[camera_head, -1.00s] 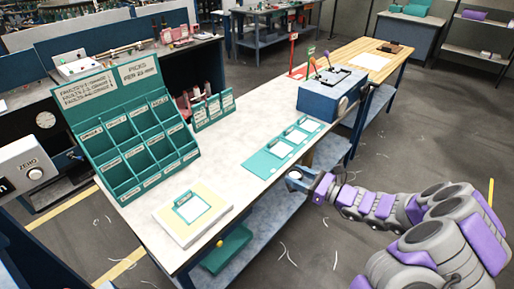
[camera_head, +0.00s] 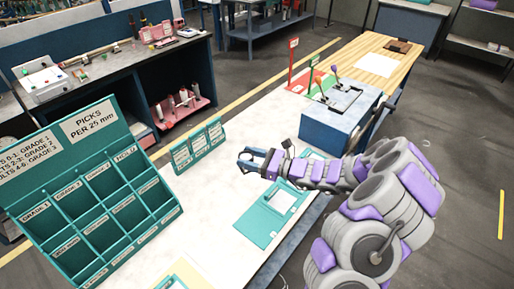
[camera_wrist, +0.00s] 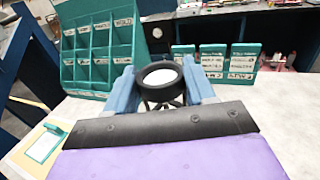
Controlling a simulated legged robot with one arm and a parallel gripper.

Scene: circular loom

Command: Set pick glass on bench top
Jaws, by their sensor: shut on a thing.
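My gripper (camera_head: 256,160) is above the white bench top (camera_head: 222,192), near the teal card holders. In the wrist view my gripper (camera_wrist: 163,95) is shut on the pick glass (camera_wrist: 160,76), a small black-rimmed round lens with a pale centre and thin dark legs below. The pick glass is held between the two blue fingers, and its lower part is partly hidden by the wrist. In the head view it is too small to make out clearly. I cannot tell how far above the bench it is.
A teal pigeonhole rack (camera_head: 92,195) stands at the left and small teal card holders (camera_head: 198,146) stand behind my gripper. A teal mat with cards (camera_head: 262,222) lies below the arm. A blue box (camera_head: 340,118) stands at the right. Bare bench lies between rack and mat.

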